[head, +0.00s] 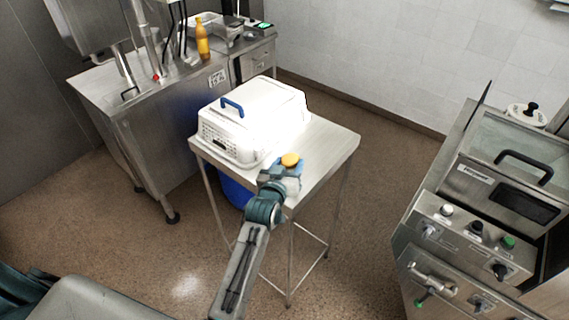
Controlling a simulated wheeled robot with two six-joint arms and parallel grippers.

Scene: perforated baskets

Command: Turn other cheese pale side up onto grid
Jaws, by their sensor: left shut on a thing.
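A small round yellow-orange cheese (290,160) shows at the tip of my left gripper (286,168), over the front right part of the steel table. My left gripper is shut on the cheese, which has its yellow-orange side facing the camera. Its other side is hidden, so I cannot tell its colour. A white perforated basket (215,140) with a white top and a blue handle (232,106) stands on the table, just behind and left of the gripper. I cannot make out a grid or another cheese. My right gripper is not in view.
The small steel table (335,148) has bare room at its right side. A blue bin (236,190) stands beneath it. A steel counter (100,88) with an orange bottle (202,40) is at the back left. A steel machine with knobs (480,230) stands at the right.

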